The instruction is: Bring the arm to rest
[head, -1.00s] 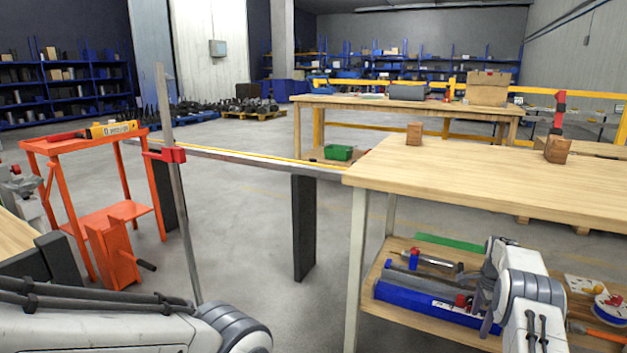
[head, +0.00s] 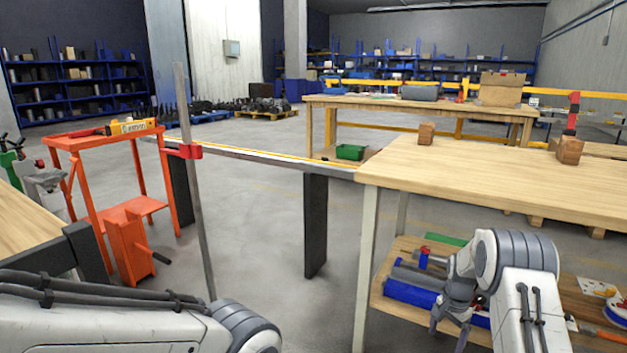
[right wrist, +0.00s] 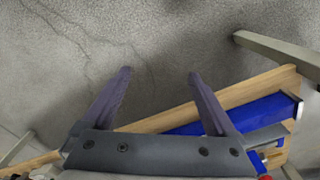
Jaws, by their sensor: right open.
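My right arm (head: 520,270) comes in at the lower right of the head view, bent at a grey-ringed joint. Its gripper (head: 448,330) points down in front of the lower shelf of the right wooden table. In the right wrist view my right gripper (right wrist: 160,76) is open, with nothing between its two fingers. Bare floor lies beyond the fingertips there, and the shelf edge and a blue case (right wrist: 262,113) lie beneath and to the right. My left arm (head: 110,320) lies across the lower left of the head view; its gripper is out of the picture.
The right table (head: 480,180) carries wooden blocks (head: 426,134). Its lower shelf (head: 393,312) holds tools and a blue case. A long beam (head: 260,158) spans from this table to the left, past an upright metal post (head: 197,220). An orange stand (head: 125,245) is at left. Middle floor is clear.

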